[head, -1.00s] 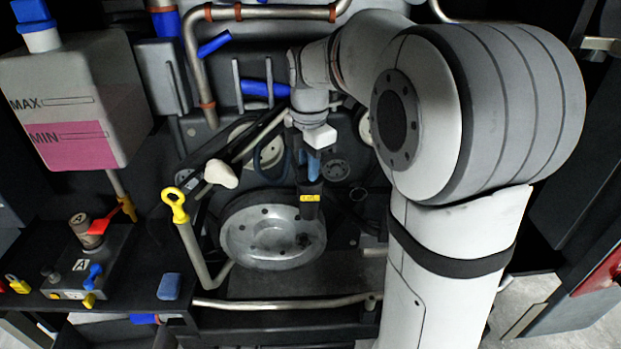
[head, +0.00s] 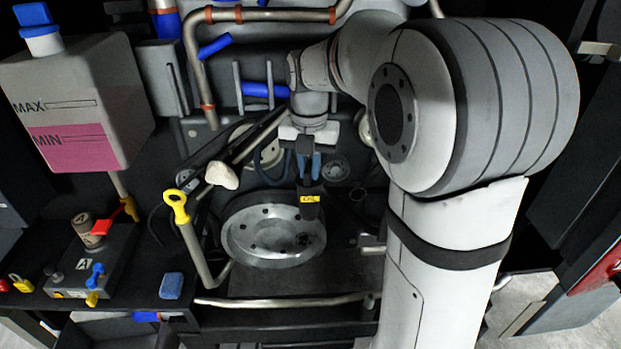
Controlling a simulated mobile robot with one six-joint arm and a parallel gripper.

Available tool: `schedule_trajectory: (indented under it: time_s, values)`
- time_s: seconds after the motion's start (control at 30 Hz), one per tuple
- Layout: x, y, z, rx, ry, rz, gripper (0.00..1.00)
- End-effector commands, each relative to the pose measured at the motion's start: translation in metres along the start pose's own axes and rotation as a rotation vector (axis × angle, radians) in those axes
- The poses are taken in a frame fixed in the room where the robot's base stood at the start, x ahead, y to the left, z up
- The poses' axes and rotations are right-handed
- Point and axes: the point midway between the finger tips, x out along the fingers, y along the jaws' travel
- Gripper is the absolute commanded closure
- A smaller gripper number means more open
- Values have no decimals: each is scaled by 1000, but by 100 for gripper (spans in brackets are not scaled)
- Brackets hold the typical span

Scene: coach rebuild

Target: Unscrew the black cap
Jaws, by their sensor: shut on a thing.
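The black cap (head: 309,187) stands upright in front of the engine, just right of the round metal pulley. A small yellow label with dark lettering, seemingly OIL, shows on the black part below the fingers. My gripper (head: 309,172) points down from above, with its blue fingertips on either side of the cap's top, shut on it. The fingers hide part of the cap's upper edge. The cap's seat and thread are not visible, and I cannot tell how far it is turned.
The round metal pulley (head: 272,236) is close on the left. A yellow-ringed dipstick (head: 176,205) and a pale knob (head: 221,176) stand further left. A tank marked MAX and MIN (head: 70,95) is at far left. A blue sponge-like block (head: 171,286) lies on the ledge.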

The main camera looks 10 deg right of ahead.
Motion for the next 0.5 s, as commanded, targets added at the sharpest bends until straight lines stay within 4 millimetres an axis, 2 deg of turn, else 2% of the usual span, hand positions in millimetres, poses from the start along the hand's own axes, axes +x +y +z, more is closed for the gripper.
schedule_trajectory:
  time_s: [0.2, 0.47, 0.5]
  values:
    - [-2, 0, 0, -225, 0, 0, 100]
    - [-1, 0, 0, -258, -1, 0, 100]
    - [-1, 0, 0, -257, -1, 0, 84]
